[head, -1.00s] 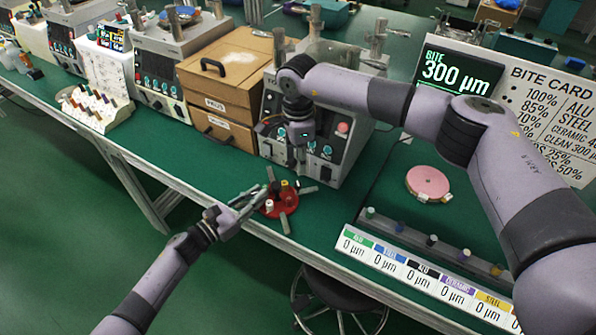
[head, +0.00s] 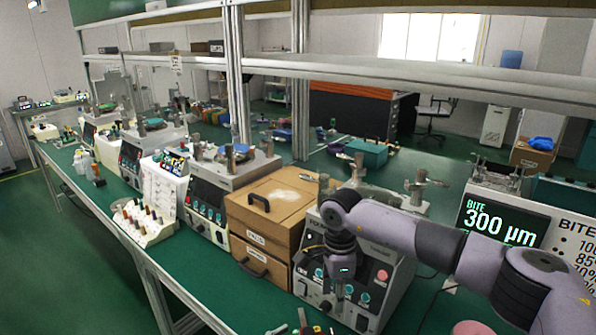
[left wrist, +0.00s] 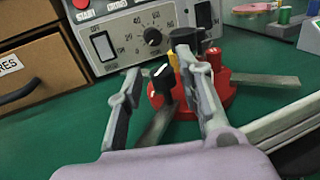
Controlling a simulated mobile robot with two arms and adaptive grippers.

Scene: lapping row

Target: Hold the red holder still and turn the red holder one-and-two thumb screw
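The red holder (left wrist: 222,92) shows in the left wrist view as a red disc on the green bench, with flat grey metal arms and yellow, red and black upright parts. A black knob with a white mark (left wrist: 162,78) shows between my left fingers. I cannot tell which part is the one-and-two thumb screw. My left gripper (left wrist: 160,68) is open, its fingers apart at the holder's near side; the right finger covers part of it. In the head view, my right gripper (head: 341,300) points down before the grey machine; its finger opening is unclear. The holder is mostly below the head view's edge.
The grey machine (head: 384,275) with knobs stands behind my right gripper. Wooden drawer boxes (head: 268,215) stand left of it. A white rack of small bottles (head: 143,222) is farther left. A 300 µm display (head: 500,222) is at the right. A shelf frame (head: 238,80) rises behind.

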